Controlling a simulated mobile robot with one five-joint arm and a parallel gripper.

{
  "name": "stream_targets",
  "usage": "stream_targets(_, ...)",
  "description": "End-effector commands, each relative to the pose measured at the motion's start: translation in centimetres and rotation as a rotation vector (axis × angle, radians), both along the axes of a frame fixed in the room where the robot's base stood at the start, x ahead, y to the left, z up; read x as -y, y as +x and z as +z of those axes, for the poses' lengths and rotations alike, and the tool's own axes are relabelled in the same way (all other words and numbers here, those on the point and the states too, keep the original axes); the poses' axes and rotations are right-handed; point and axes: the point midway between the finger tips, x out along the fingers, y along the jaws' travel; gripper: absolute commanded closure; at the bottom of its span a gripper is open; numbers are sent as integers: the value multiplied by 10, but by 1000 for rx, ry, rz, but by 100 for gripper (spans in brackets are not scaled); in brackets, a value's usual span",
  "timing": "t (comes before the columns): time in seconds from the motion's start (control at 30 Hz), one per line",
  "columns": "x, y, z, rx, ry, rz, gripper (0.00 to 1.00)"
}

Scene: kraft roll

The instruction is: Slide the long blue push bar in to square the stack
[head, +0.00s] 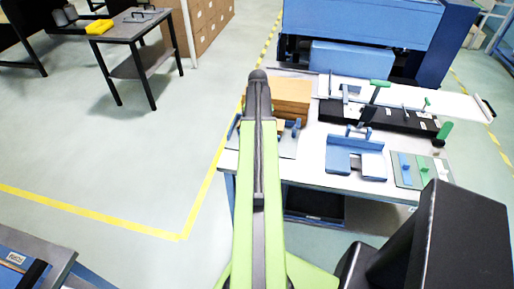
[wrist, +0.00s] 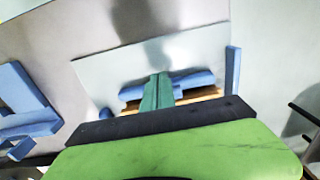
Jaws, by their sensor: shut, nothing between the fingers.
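In the wrist view, my gripper (wrist: 157,92) is shut and empty, its green fingers together. A long blue bar (wrist: 192,80) lies crosswise by the fingertips, showing on both sides of them; whether they touch it is not clear. The brown edge of the stack (wrist: 205,94) shows beside the bar, partly covered by the dark band of my wrist. The stack (head: 290,92) shows in the head view just right of my arm's far end. My arm hides my fingers and most of the bar's area there.
A grey plate (wrist: 85,78) with a blue post (wrist: 233,68) lies around the bar. In the head view, a blue tray (head: 372,163), a black rail with green handles (head: 400,120) and a board with small blocks (head: 410,182) stand on the white table (head: 310,170). A blue machine (head: 350,20) stands behind.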

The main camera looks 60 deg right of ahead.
Motion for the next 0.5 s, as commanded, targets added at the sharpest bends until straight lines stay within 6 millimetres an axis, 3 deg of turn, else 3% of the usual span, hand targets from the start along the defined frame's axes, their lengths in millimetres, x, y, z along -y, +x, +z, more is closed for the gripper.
stream_targets(0.5,-54,-17,0,0,0,1,100)
